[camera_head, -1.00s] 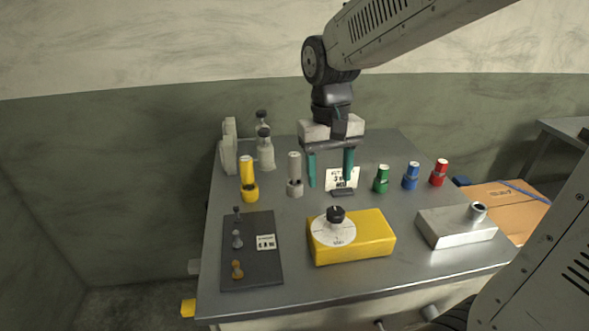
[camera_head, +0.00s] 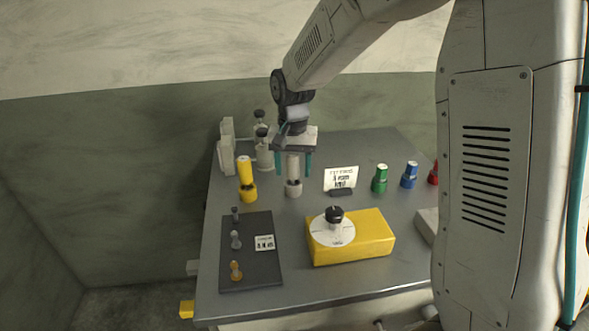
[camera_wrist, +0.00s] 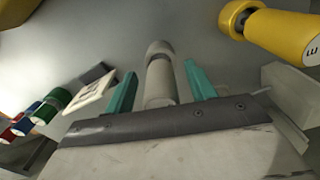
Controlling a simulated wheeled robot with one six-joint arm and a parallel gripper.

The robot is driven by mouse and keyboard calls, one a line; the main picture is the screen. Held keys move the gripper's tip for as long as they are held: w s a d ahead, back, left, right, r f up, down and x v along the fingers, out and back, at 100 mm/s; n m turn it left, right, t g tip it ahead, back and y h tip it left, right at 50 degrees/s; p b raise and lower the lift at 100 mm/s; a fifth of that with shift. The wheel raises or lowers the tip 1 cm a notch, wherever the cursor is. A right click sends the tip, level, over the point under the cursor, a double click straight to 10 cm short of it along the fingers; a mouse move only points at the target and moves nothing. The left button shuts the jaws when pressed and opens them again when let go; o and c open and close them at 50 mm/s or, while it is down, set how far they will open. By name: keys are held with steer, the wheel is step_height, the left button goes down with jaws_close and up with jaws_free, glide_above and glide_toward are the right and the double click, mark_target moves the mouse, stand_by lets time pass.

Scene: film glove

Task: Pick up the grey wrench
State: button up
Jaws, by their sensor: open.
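The grey wrench (camera_head: 293,188) appears to be the upright, pale grey cylindrical piece with a dark band, standing on the table beside a matching yellow one. It also shows in the wrist view (camera_wrist: 159,75). My gripper (camera_head: 293,172) is directly over it, pointing down. Its two teal fingers are open, one on each side of the grey piece. In the wrist view my gripper (camera_wrist: 160,70) has a gap on both sides of the piece. The piece's upper part is partly hidden by my gripper in the head view. I cannot tell whether either finger touches it.
The yellow piece (camera_head: 246,180) stands close on the left. Grey bottle-like shapes (camera_head: 264,155) stand behind. A white label card (camera_head: 341,178), green (camera_head: 380,178) and blue (camera_head: 410,174) pieces are on the right. A yellow box with a dial (camera_head: 365,238) and a dark tray (camera_head: 250,275) lie in front.

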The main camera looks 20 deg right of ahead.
steer(key=shift+f, duration=0.9)
steer(key=c, duration=1.1)
step_height(320, 180, up, 10)
steer(key=shift+r, duration=0.1)
steer(key=o, duration=0.4)
steer(key=shift+c, duration=0.2)
jaws_close()
steer(key=shift+d, duration=0.1)
